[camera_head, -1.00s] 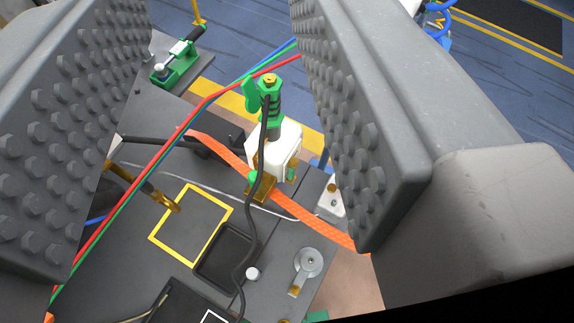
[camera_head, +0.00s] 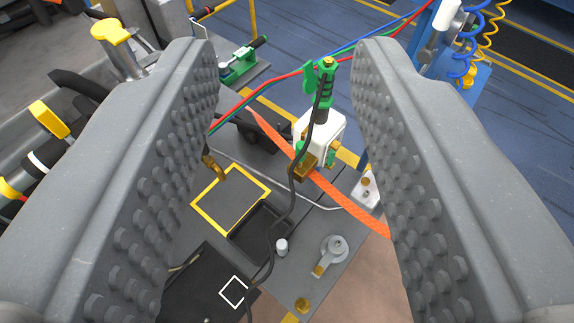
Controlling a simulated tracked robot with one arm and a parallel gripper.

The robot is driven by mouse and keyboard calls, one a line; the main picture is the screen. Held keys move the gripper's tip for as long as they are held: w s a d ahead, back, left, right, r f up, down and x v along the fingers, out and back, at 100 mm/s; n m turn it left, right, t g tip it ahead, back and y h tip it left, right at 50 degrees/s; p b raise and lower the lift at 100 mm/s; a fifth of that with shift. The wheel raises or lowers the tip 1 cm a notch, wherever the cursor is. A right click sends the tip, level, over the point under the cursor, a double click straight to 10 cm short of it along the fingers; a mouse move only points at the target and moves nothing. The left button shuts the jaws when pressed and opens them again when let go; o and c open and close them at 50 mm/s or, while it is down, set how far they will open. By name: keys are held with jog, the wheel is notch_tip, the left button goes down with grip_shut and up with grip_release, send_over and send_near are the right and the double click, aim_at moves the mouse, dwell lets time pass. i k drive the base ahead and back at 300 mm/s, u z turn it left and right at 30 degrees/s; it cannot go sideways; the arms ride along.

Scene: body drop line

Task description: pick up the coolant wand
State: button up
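The coolant wand appears to be the green-handled tool (camera_head: 321,84) with a black hose, standing upright in a white block (camera_head: 322,130) with brass fittings at its foot. It shows between my fingers, right of the middle of the picture, and beyond them. My gripper (camera_head: 287,62) is open, with a wide gap between its two grey studded pads. Nothing is held. The wand's lower end is hidden by the block. I cannot tell the exact distance to it.
An orange strap (camera_head: 330,187) and red, green and blue lines cross near the block. A black tray (camera_head: 262,232) and yellow-outlined square (camera_head: 231,199) lie in front. A green clamp (camera_head: 238,63) stands behind left. Blue coiled hoses (camera_head: 468,50) hang at right.

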aim_at(326, 100)
jog(key=u, duration=1.3)
jog(key=k, duration=0.7)
jog(key=z, duration=1.05)
jog(key=i, duration=1)
jog(key=z, duration=1.15)
